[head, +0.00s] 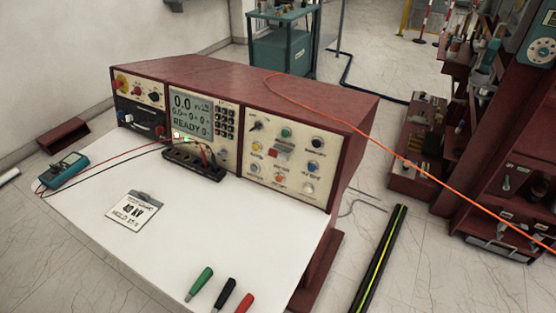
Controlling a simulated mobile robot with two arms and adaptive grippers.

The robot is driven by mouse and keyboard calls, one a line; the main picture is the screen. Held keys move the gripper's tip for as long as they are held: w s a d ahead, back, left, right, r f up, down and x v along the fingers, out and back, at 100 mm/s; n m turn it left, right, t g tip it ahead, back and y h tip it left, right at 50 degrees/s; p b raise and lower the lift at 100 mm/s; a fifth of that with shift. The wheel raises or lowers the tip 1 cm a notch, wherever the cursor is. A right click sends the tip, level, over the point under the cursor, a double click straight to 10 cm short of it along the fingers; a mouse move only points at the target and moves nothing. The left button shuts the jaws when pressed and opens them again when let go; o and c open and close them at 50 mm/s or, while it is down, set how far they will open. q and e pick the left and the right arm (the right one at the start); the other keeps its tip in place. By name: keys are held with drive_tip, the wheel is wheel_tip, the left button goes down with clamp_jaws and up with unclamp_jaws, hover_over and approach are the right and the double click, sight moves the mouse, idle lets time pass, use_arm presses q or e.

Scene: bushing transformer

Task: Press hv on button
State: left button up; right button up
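A dark red control console (240,85) stands at the back of a white worktop. Its right cream panel (293,157) carries several knobs and buttons. Among them are a green button (286,132), a yellow one (257,148), a red square one (273,154), an orange one (280,178) and a blue one (310,167). Their labels are too small to read, so I cannot tell which is the HV on button. The console's middle display (190,108) reads "READY". Neither of my grippers is in the head view.
On the white worktop (190,230) lie a sign card (136,209), a teal multimeter (66,169), a black terminal block (190,164) and green, black and red-handled probes (199,283). An orange cable (400,157) crosses to the right. Shelving stands at right.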

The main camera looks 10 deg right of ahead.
idle(0.4)
clamp_jaws()
